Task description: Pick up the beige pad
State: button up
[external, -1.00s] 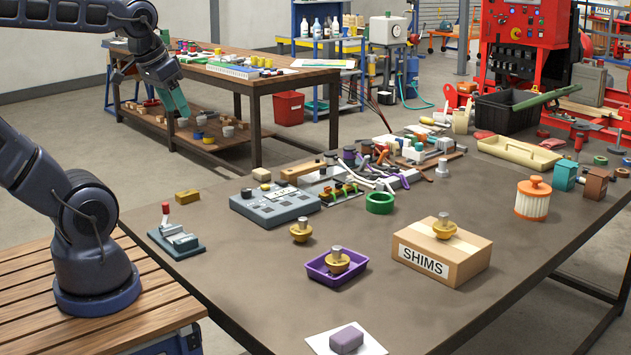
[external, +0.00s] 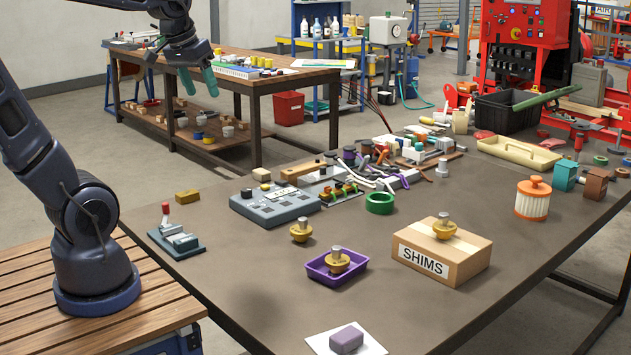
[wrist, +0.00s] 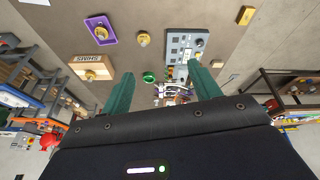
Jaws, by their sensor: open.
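A small beige pad (external: 261,175), a block with a pale top, lies near the far left edge of the brown table, just behind the grey control box (external: 275,202). My gripper (external: 198,79) has two teal fingers. It hangs high, up and to the left of the pad in the external view, apart from everything. In the wrist view my gripper (wrist: 160,70) shows its fingers spread, with nothing held between them.
A mustard block (external: 187,195) and a small fixture with a red knob (external: 175,233) lie left of the box. A green ring (external: 380,202), purple tray (external: 327,277) and SHIMS carton (external: 441,257) stand to the right. A lavender pad (external: 346,339) lies in front. Cables and parts crowd the box's far side.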

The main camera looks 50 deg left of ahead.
jog(key=w+a+n+g, duration=0.1)
jog(key=w+a+n, duration=0.4)
jog(key=w, duration=0.9)
jog(key=n+g, duration=0.3)
jog(key=n, duration=0.7)
send_over(261, 171)
notch_tip(261, 171, down, 30)
jog(key=f, duration=0.5)
jog(key=shift+s+d, duration=0.1)
jog(key=shift+s, duration=0.1)
jog(key=shift+w+f, duration=0.15)
jog(key=shift+f, duration=1.2)
jog(key=shift+w+f, duration=0.15)
jog(key=shift+f, duration=1.2)
jog(key=c, duration=1.1)
